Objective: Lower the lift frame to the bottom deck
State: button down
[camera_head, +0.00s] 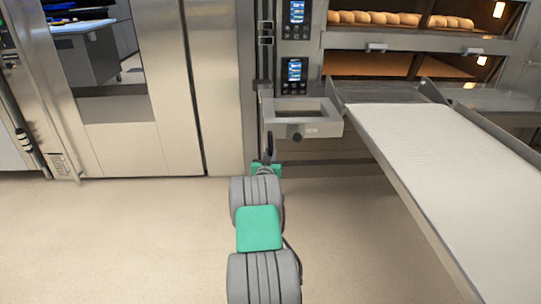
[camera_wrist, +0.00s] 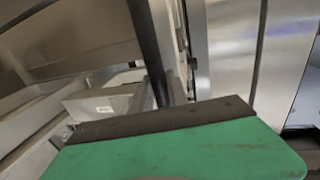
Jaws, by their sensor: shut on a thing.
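The lift frame (camera_head: 326,128) is a grey metal bracket with a tray-like opening, in front of the deck oven at the centre right. A long loader with a pale belt (camera_head: 440,140) extends from beside it toward the right foreground, level with the lower visible deck. A dark upright handle (camera_head: 269,145) hangs at the frame's left front; it also shows as a dark bar in the wrist view (camera_wrist: 147,45). My gripper (camera_head: 267,164), with green finger pads, is shut on the handle. The wrist view shows a green pad with a dark edge; the contact itself is mostly hidden.
The oven's upper deck holds several loaves (camera_head: 400,19); the lit deck below (camera_head: 370,64) looks empty. Control panels (camera_head: 295,75) and a vertical rail (camera_head: 264,45) stand left of the decks. A steel cabinet (camera_head: 165,90) is further left. The floor (camera_head: 120,240) is clear at left.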

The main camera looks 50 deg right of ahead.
dwell(0.8)
notch_tip(320, 180, down, 3)
jog(key=b, duration=0.2)
jog(key=shift+s+a+f+b, duration=0.1)
jog(key=shift+f+b, duration=0.1)
jog(key=shift+b, duration=0.15)
jog(key=c, duration=1.6)
grip_release()
jog(key=o, duration=0.3)
jog(key=shift+r, duration=0.35)
jog(key=p+v, duration=0.2)
jog(key=v, duration=0.5)
jog(key=shift+s+a, duration=0.15)
jog(key=shift+a, duration=0.1)
